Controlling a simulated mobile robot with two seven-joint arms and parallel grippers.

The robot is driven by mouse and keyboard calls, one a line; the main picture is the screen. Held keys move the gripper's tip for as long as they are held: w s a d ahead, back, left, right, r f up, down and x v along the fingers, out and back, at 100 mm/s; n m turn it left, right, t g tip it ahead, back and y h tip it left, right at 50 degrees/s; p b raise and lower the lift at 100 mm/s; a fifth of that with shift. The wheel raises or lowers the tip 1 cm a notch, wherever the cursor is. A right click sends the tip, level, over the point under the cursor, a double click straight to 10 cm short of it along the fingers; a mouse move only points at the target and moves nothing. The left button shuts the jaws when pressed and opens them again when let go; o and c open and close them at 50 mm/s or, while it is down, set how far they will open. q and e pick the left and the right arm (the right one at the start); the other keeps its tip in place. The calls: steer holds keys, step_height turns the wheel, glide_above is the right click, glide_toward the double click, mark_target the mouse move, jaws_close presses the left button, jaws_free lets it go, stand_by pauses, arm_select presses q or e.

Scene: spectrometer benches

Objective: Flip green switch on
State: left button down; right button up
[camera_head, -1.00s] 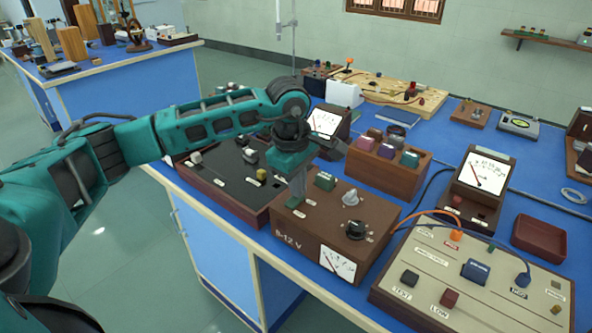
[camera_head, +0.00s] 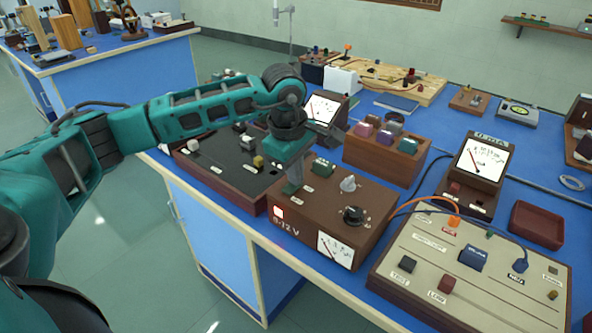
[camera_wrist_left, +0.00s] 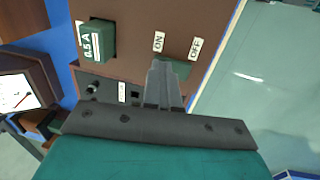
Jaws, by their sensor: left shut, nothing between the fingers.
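The brown power supply box (camera_head: 308,231) marked 8-12 V stands at the front edge of the blue bench. Its small indicator at the front left glows red-white. In the left wrist view the green switch (camera_wrist_left: 183,69) lies between the ON and OFF labels, partly covered by my fingers. My left gripper (camera_head: 292,189) is shut and empty, its tips at the switch, toward the ON side (camera_wrist_left: 166,65); I cannot tell whether they still touch. In the head view the switch is mostly hidden behind the fingers. My right gripper is not in view.
A green 0.5 A block (camera_head: 322,167), a grey knob and a black knob (camera_head: 354,215) stand on the box top. A dark panel box (camera_head: 222,180) is to the left, a beige switch panel (camera_head: 430,262) to the right. A wooden block with coloured plugs (camera_head: 381,163) is behind.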

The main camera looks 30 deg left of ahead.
mark_target(289, 188)
arm_select(q)
steer(key=shift+s+f, duration=0.1)
steer(key=shift+s, duration=0.7)
steer(key=shift+w, duration=0.1)
steer(key=shift+a+r, duration=0.1)
steer(key=shift+r, duration=0.15)
steer(key=r+p, duration=0.2)
steer(key=r, duration=0.1)
steer(key=r+p, duration=0.1)
steer(key=shift+s+r, duration=0.15)
steer(key=shift+s, duration=0.1)
step_height(289, 188, up, 9)
steer(key=s, duration=0.1)
steer(key=shift+s, duration=0.25)
steer(key=shift+r, duration=0.1)
